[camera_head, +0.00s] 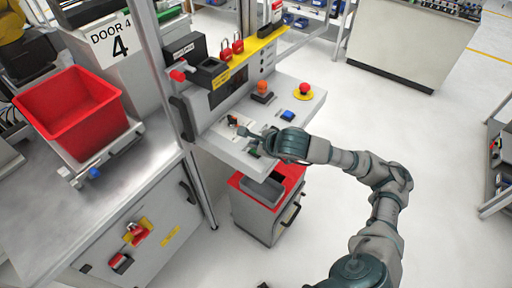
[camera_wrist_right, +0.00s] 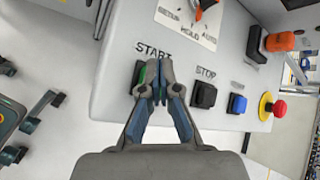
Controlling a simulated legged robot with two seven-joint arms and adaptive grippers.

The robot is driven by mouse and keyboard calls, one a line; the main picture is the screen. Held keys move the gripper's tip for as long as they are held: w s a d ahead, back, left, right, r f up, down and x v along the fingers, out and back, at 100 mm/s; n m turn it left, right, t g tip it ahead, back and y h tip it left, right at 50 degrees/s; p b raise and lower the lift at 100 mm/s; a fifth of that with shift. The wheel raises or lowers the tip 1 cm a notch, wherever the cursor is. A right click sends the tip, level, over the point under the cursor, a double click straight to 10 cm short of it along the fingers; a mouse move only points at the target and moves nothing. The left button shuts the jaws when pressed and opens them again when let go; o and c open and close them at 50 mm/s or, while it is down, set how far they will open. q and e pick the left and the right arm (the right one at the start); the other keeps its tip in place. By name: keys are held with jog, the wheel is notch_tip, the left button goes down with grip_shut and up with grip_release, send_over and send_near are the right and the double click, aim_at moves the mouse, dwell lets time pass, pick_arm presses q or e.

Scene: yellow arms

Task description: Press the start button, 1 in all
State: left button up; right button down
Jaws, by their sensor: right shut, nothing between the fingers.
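The control panel (camera_head: 222,146) has a green start button (camera_head: 253,153) near its front edge. In the right wrist view the green button (camera_wrist_right: 140,78) sits below the word START and is partly covered by my fingers. My right gripper (camera_wrist_right: 160,78) is shut and empty, with its fingertips overlapping the right side of the green button. I cannot tell whether they touch it. In the head view my right gripper (camera_head: 246,132) reaches over the panel from the right. My left gripper is not in view.
A black button (camera_wrist_right: 204,95) under STOP, a blue button (camera_wrist_right: 237,104) and a red emergency button (camera_wrist_right: 279,108) line the panel to the right. A selector dial (camera_head: 232,121) and an orange switch (camera_head: 262,88) are farther back. A red bin (camera_head: 72,112) stands left.

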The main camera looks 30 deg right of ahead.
jog(key=shift+r, duration=0.6)
jog(key=shift+d+f, duration=0.1)
jog(key=shift+d, duration=0.15)
jog(key=shift+a+r+p, duration=0.2)
jog(key=shift+r+p, duration=1.35)
jog(key=shift+r, duration=1.1)
jog(key=shift+d+f, duration=0.1)
